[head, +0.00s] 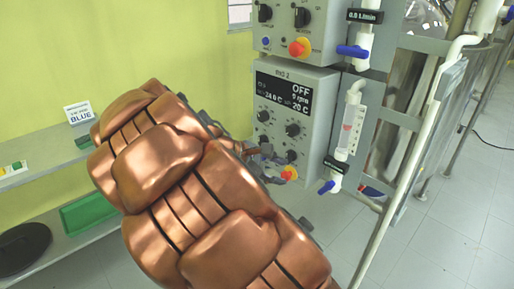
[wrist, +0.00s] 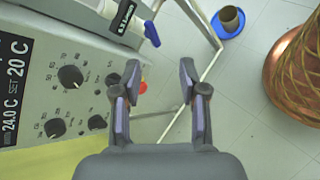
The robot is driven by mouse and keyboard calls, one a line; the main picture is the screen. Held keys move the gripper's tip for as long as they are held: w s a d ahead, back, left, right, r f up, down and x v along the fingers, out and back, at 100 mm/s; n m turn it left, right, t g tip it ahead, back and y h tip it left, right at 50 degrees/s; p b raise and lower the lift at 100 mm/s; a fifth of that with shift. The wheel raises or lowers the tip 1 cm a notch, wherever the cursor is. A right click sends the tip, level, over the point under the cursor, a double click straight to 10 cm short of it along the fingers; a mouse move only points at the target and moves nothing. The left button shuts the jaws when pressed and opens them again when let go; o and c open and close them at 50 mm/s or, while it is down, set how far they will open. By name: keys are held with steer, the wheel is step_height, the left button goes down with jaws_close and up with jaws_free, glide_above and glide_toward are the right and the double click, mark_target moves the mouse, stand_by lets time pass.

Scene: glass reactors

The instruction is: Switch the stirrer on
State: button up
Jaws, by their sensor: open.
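The lower grey control box (head: 300,115) hangs on a frame in the head view. Its dark display (head: 284,90) reads OFF, 0 rpm and 20 C. The box has several black knobs and a red button on yellow (head: 289,173) at its lower right. In the wrist view the panel (wrist: 30,98) is on the left with black knobs (wrist: 70,76), and the red button (wrist: 143,86) shows partly behind the left finger. In the head view my gripper (head: 272,165) is in front of the box's lower part; contact cannot be told.
A second control box (head: 285,30) is above. Flow tubes with blue valve handles (head: 327,187) stand close on the right; one handle (wrist: 151,33) shows in the wrist view. Shelves (head: 40,165) are at left. Tiled floor (head: 440,245) is clear at right.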

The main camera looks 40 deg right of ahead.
steer(key=w+d+f+n+h+b, duration=0.2)
steer(key=w+d+n+h, duration=0.25)
steer(key=w+d, duration=0.4)
steer(key=n+t+h+b, duration=0.3)
steer(key=n+t+h, duration=0.15)
steer(key=n, duration=0.45)
glide_toward(259, 141)
steer(key=d+y, duration=0.1)
steer(key=d, duration=0.1)
steer(key=shift+s+d+r+p, duration=0.15)
steer(key=shift+d+p, duration=0.1)
steer(key=shift+d, duration=1.5)
steer(key=shift+w+d+r+p, duration=0.15)
steer(key=shift+d+p, duration=0.1)
steer(key=shift+d, duration=1.5)
steer(key=shift+s, duration=0.1)
jaws_close()
